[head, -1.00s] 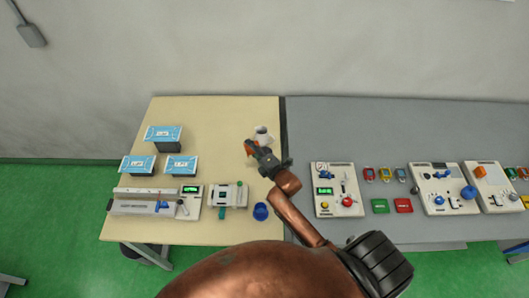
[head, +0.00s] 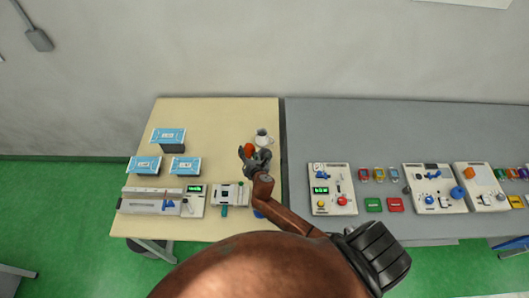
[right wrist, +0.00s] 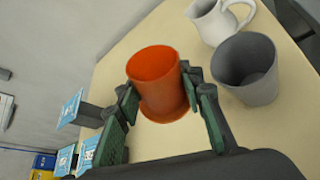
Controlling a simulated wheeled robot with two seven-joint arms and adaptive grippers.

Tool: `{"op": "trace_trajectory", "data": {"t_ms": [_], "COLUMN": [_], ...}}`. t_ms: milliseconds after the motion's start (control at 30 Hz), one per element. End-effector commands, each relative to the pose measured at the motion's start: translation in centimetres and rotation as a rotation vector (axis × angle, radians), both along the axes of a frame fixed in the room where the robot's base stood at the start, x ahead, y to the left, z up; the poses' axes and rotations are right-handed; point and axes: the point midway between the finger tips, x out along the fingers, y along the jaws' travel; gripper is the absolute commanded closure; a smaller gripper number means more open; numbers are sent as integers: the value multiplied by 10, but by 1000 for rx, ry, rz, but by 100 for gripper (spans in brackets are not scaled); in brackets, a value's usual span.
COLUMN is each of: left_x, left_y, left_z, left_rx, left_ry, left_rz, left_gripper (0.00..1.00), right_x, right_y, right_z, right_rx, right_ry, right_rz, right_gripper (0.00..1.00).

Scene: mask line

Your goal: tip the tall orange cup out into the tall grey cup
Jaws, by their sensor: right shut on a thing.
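The tall orange cup (right wrist: 160,85) stands between the fingers of my right gripper (right wrist: 166,100) in the right wrist view, its mouth tipped toward the camera. The gripper is shut on it. In the head view the orange cup (head: 249,148) shows at the tip of my right gripper (head: 254,156). The tall grey cup (right wrist: 249,85) stands upright on the table just right of the orange cup in the right wrist view, with its mouth open. In the head view it is mostly hidden by the gripper. No contents can be made out in either cup. My left gripper is out of view.
Blue-topped boxes (head: 168,135) and a measuring device (head: 152,201) lie left on the beige table (head: 220,120). A blue cup (head: 258,213) is partly hidden near the front edge.

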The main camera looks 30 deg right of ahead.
Motion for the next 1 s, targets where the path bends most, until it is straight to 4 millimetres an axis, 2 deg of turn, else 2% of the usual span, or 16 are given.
{"op": "trace_trajectory", "data": {"t_ms": [100, 400, 467, 600, 800, 1000], "left_x": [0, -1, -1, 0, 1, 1], "left_y": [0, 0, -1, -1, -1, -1], "left_z": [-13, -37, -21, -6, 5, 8], "left_rx": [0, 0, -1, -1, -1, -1], "left_ry": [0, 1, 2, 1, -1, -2], "left_rz": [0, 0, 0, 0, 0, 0], "left_gripper": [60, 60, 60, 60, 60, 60], "right_x": [1, 4, 6, 8, 10, 11], "right_y": [4, 12, 16, 23, 29, 31], "right_z": [-20, -56, -44, -37, -33, -32], "right_rx": [-50, -162, -217, -324, -438, -484], "right_ry": [16, 49, 65, 97, 132, 145], "right_rz": [1, 0, 1, 0, -2, -2], "right_gripper": [90, 90, 90, 90, 90, 90]}}
